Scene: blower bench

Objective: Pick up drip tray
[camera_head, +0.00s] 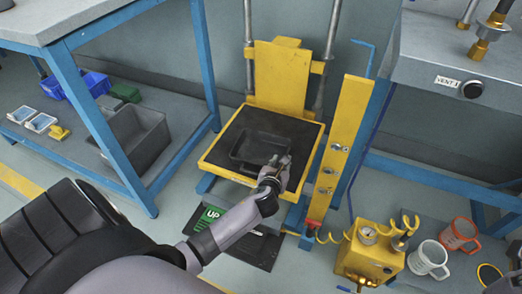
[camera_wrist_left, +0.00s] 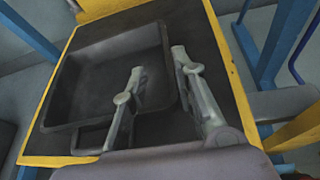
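The drip tray (camera_head: 250,148) is a dark, shallow rectangular tray lying on the black top of the yellow-edged lift platform (camera_head: 222,171). In the left wrist view the drip tray (camera_wrist_left: 95,80) fills the left and middle, and its right wall runs between my fingers. My left gripper (camera_head: 281,161) is at the tray's near right side. In the wrist view my left gripper (camera_wrist_left: 158,62) is open, one finger over the tray's inside and the other outside its right wall. Whether either finger touches the wall cannot be told. My right gripper is not in view.
A yellow post (camera_head: 339,150) with fittings stands right of the platform. A blue-legged bench with a grey bin (camera_head: 140,135) on its lower shelf is at left. A yellow pump unit (camera_head: 370,255) and mugs (camera_head: 428,258) are at lower right.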

